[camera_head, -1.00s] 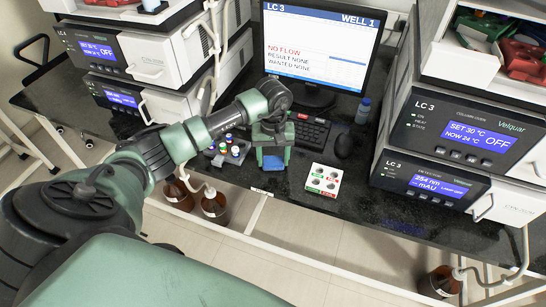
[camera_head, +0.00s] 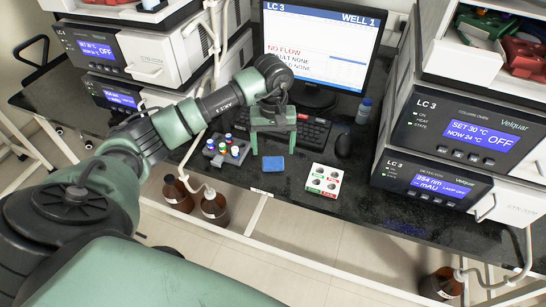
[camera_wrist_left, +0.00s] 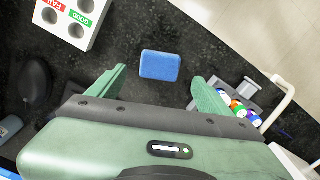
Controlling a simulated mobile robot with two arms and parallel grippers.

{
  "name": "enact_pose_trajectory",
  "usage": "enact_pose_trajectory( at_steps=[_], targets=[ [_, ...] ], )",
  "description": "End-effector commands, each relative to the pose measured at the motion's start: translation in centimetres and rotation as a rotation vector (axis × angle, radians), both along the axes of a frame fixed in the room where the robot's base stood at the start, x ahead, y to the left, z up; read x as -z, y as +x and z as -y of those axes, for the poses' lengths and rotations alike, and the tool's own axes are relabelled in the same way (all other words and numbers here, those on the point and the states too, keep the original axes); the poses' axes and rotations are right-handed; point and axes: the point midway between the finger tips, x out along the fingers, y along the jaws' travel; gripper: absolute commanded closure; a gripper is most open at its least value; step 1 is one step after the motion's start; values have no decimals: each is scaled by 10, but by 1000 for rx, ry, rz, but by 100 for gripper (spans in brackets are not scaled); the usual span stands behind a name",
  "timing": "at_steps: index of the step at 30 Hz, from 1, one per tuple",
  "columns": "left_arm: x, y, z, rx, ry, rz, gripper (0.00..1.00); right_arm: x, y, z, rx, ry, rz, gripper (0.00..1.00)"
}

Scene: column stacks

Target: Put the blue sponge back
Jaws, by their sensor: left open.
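The blue sponge (camera_head: 273,164) lies flat on the black bench top, near its front edge. In the left wrist view the sponge (camera_wrist_left: 160,66) lies ahead of the fingertips, between their lines and apart from both. My left gripper (camera_head: 273,145) is open and empty above the bench, just behind the sponge; its two green fingers also show in the left wrist view (camera_wrist_left: 158,82). My right gripper is not in view.
A white well block (camera_head: 325,181) marked FAIL and GOOD stands right of the sponge. A grey rack with coloured vial caps (camera_head: 226,150) stands left. Keyboard (camera_head: 308,133), mouse (camera_head: 344,146) and monitor (camera_head: 317,50) are behind. Instrument stacks flank both sides; brown bottles (camera_head: 215,205) stand below.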

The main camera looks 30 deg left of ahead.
Motion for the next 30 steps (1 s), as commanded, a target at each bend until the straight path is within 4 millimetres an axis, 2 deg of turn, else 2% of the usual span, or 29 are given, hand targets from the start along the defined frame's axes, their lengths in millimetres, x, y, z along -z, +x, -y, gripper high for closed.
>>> enact_pose_trajectory(
  at_steps=[3,9,15,23,26,29,30],
  targets=[
    [-26,1,0,1,2,4,20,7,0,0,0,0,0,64],
    [-56,1,0,0,1,1,20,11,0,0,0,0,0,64],
    [-66,0,0,0,-1,-1,20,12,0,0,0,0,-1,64],
    [-66,0,1,0,-2,-1,20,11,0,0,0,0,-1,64],
    [-60,0,16,-1,-48,11,20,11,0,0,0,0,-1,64],
    [-48,2,62,-19,-194,42,20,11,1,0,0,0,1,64],
    [-44,1,90,-37,-288,56,20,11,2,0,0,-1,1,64]
  ],
)
